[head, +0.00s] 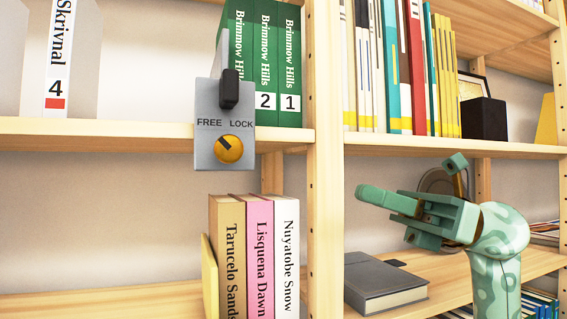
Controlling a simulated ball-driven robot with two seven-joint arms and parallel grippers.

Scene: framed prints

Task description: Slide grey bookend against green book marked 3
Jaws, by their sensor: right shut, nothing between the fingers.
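The grey bookend (205,150) stands on the left bay's upper shelf, its front plate hanging over the shelf edge. It has a black handle (229,90) and a yellow knob (229,150) below the words FREE and LOCK; the knob's dark mark points up-left, toward FREE. Several green Brimmow Hills books stand right of it, marked 2 (266,60) and 1 (290,60). The leftmost green book (240,40) has its number hidden behind the bookend. I cannot tell whether they touch. My right gripper (370,194) is shut and empty, before the right bay, well right of the bookend. My left gripper is out of view.
A white book marked 4 (60,50) stands far left, with bare shelf (140,128) between it and the bookend. A wooden upright (325,150) divides the bays. Below are three books, including a pink one (259,250). A grey book (385,285) lies beneath my right gripper.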

